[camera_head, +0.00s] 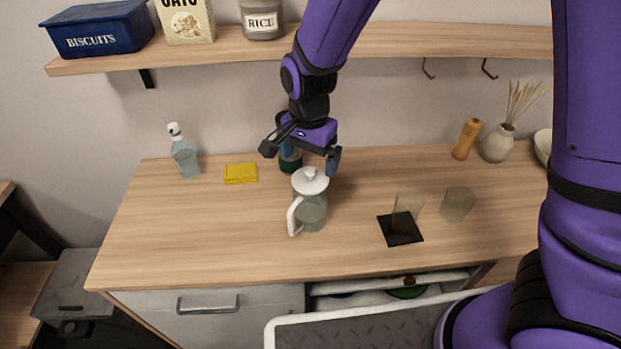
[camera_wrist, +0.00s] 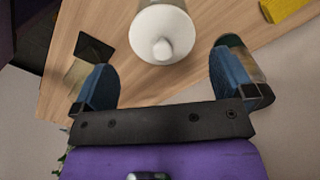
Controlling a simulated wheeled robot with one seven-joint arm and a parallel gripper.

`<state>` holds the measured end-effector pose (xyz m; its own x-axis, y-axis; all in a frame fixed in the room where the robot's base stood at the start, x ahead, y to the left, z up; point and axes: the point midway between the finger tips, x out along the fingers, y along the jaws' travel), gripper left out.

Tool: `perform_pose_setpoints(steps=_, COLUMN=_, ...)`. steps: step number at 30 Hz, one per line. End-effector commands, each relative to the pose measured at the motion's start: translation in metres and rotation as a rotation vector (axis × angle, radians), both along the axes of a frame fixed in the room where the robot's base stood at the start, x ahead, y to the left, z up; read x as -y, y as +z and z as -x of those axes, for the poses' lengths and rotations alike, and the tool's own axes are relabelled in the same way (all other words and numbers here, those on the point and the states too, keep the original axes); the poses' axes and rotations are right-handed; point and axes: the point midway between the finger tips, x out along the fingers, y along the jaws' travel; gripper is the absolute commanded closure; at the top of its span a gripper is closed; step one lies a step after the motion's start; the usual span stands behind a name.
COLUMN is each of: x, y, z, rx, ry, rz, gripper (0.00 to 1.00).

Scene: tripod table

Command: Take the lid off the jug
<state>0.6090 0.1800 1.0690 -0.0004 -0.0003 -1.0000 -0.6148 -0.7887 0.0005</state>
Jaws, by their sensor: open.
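The jug (camera_head: 311,211) stands upright on the wooden counter, a clear greenish body with a white handle on its left. Its white lid (camera_head: 310,180) with a small knob sits on top. In the wrist view the lid (camera_wrist: 161,36) shows from above, with its knob toward my gripper. My gripper (camera_head: 302,160) is open and empty, above and just behind the jug. In the wrist view its two blue-padded fingers (camera_wrist: 160,88) are spread wide, and the lid lies ahead of the gap between them, apart from both.
A dark bottle (camera_head: 290,158) stands close behind the jug, partly hidden by my gripper. A yellow sponge (camera_head: 240,173) and spray bottle (camera_head: 184,154) are left. Right are a glass on a black coaster (camera_head: 400,231), another glass (camera_head: 457,204), an orange bottle (camera_head: 466,139) and a vase (camera_head: 497,145). The front-left counter is clear.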

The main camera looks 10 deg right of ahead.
Motion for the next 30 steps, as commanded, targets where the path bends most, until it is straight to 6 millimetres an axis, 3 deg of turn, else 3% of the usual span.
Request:
perform_pose_setpoints(steps=15, x=0.002, y=-0.052, z=-0.005, rx=-0.001, ry=0.000, rz=0.000, gripper=0.00)
perform_pose_setpoints(steps=24, x=0.002, y=-0.055, z=-0.005, rx=0.000, ry=0.001, rz=0.000, gripper=0.00)
perform_pose_setpoints(steps=29, x=0.002, y=-0.055, z=-0.005, rx=0.000, ry=0.001, rz=0.000, gripper=0.36)
perform_pose_setpoints(steps=30, x=0.002, y=-0.055, z=-0.006, rx=0.000, ry=0.001, rz=0.000, gripper=0.36)
